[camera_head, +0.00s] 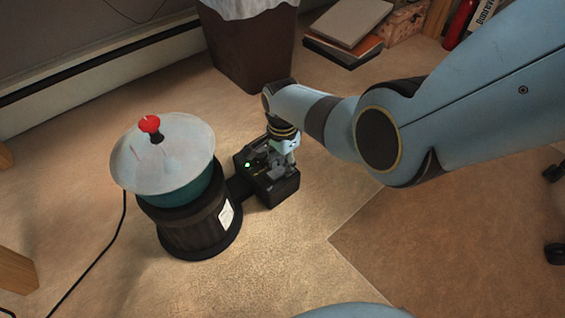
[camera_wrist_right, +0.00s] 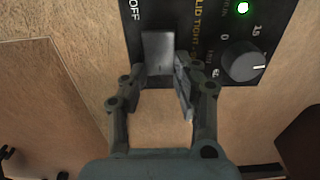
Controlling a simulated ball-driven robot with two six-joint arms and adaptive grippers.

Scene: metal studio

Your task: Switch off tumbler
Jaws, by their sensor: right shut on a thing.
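The tumbler (camera_head: 185,205) stands on the floor at the left in the head view, with a grey domed lid and red-black knob on a teal drum. Its black control box (camera_head: 280,190) is joined to its right side, with a green light lit. In the right wrist view a grey switch (camera_wrist_right: 158,48) sits on the black panel near the letters OFF, and the green light glows at top right. My right gripper (camera_wrist_right: 159,72) has a finger on each side of the switch and is shut on it; it also shows above the box (camera_head: 286,150). My left gripper is not in view.
A round dial (camera_wrist_right: 243,61) is right of the switch. A brown bin (camera_head: 245,50) stands behind the box, with books (camera_head: 345,30) to its right. A black cable (camera_head: 95,255) runs along the floor at left. The floor right of the box is clear.

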